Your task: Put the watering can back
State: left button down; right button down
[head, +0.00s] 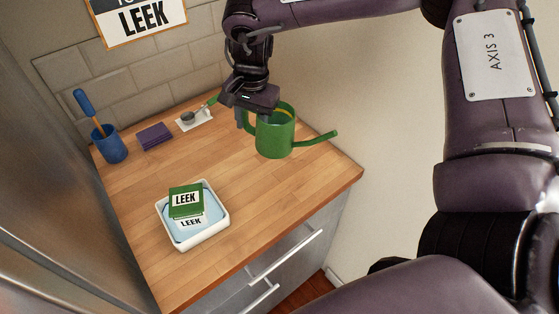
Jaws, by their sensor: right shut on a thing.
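A green watering can (275,137) with a long spout pointing right is at the right part of the wooden counter, near its back right edge. My right gripper (250,113) is at the can's left side, shut on it. The jaws are partly hidden, and I cannot tell whether the can's base touches the counter. The can looks roughly upright. My left gripper is not in view.
The counter's middle is clear.

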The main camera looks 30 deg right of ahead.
jog(key=w+d+r, duration=0.4)
jog(key=w+r, duration=0.1)
notch_tip(320, 180, down, 15)
jog(key=shift+s+d+r+b, duration=0.1)
jog(key=shift+s+r+b, duration=0.1)
jog(key=shift+b, duration=0.65)
notch_tip(320, 180, down, 4)
jog(key=shift+r+p, duration=0.25)
jog(key=shift+p, duration=0.05)
jog(key=shift+w+f, duration=0.1)
jog(key=shift+f, duration=0.45)
jog(key=c, duration=0.9)
grip_release()
jog(key=shift+f, duration=0.1)
jog(key=shift+o, duration=0.2)
